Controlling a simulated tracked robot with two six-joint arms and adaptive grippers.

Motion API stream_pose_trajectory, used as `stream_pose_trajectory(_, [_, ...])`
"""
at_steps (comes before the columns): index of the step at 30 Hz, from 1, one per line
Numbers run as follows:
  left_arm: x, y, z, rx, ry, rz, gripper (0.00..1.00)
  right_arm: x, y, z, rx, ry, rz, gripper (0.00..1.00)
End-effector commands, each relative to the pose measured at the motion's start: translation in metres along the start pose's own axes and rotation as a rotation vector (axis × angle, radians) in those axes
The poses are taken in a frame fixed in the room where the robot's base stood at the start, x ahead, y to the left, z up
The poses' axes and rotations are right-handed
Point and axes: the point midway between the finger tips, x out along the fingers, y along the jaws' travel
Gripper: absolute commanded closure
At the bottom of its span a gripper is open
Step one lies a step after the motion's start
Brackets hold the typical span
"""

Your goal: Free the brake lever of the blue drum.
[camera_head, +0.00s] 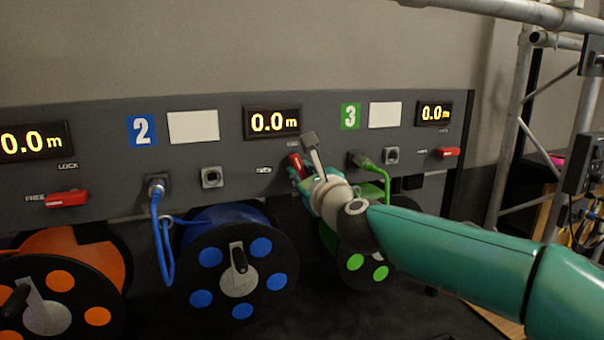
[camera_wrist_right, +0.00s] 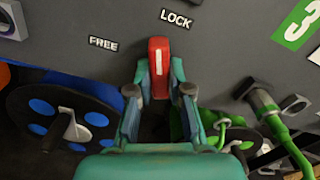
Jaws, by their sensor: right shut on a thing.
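The blue drum (camera_head: 237,262) hangs below the panel under the number 2 sign, and part of it shows at the left of the right wrist view (camera_wrist_right: 65,112). Its red brake lever (camera_wrist_right: 159,62) points up, close to the LOCK label (camera_wrist_right: 176,19), with the FREE label (camera_wrist_right: 103,43) off to its left. In the head view the lever (camera_head: 295,162) is partly covered by my gripper. My right gripper (camera_wrist_right: 160,78) is shut on the lever, one finger on each side. My left gripper is not in view.
The green drum (camera_head: 367,262) and its green cable (camera_head: 378,172) are right beside my right arm. A blue cable (camera_head: 158,225) hangs at left. The orange drum (camera_head: 65,270) has its red lever (camera_head: 67,198) lying level. Metal truss poles (camera_head: 510,120) stand at right.

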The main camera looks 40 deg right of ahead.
Motion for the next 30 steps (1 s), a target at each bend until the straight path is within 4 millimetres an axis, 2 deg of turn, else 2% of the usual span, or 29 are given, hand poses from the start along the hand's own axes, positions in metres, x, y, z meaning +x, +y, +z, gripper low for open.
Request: stream_pose_trajectory(30, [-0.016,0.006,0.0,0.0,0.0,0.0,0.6,0.001,0.004,-0.001,-0.951,0.001,0.009,1.0])
